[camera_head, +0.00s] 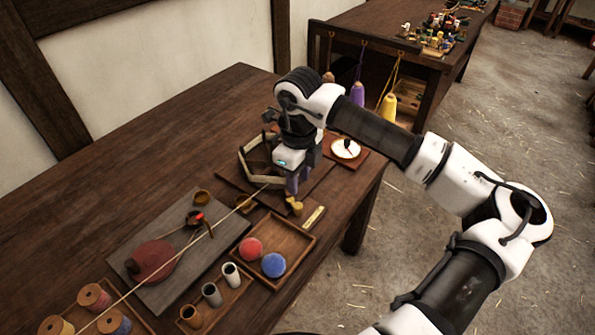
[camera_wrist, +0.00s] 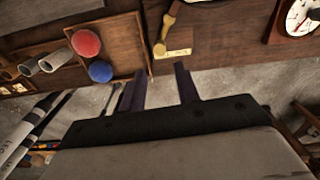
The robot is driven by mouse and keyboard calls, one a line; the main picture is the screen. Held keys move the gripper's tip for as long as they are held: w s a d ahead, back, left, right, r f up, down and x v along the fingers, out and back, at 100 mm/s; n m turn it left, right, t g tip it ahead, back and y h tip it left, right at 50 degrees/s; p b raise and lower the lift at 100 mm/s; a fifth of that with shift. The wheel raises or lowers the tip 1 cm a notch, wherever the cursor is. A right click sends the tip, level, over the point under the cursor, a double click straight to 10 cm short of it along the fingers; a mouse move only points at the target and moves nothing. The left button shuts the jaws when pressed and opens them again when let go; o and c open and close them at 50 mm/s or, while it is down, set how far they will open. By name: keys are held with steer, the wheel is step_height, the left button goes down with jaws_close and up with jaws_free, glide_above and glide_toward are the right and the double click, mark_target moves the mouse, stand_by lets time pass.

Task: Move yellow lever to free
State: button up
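The yellow lever (camera_wrist: 170,28) shows in the wrist view as a slim arm with a rounded knob at its lower end, on a dark wooden board. A small pale yellow plate (camera_wrist: 179,52) lies beside the knob; its lettering is too small to read. In the head view the yellow knob (camera_head: 296,208) shows just below my gripper (camera_head: 292,190), with the plate (camera_head: 314,217) to its right. My gripper's two fingers (camera_wrist: 160,70) are apart with nothing between them, and the knob lies just beyond their tips in the wrist view. My gripper hides the rest of the lever in the head view.
A wooden tray with a red ball (camera_head: 250,248) and a blue ball (camera_head: 273,265) stands left of the plate. A white dial (camera_head: 345,148) stands behind, to the right. A taut rope (camera_head: 150,272) crosses the table at left. The table's left rear is bare.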

mark_target(299, 205)
step_height(299, 205, down, 10)
steer(key=b, duration=0.6)
steer(key=shift+r+b, duration=0.1)
steer(key=shift+b, duration=0.2)
steer(key=shift+w, duration=0.1)
steer(key=shift+w+d+b, duration=0.8)
steer(key=shift+d+b, duration=0.15)
steer(key=shift+b, duration=0.15)
steer(key=shift+w+d+b, duration=0.35)
steer(key=shift+w+b, duration=0.1)
steer(key=shift+w, duration=1)
steer(key=shift+s+b, duration=0.25)
steer(key=shift+b, duration=0.25)
step_height(299, 205, up, 7)
steer(key=p, duration=0.3)
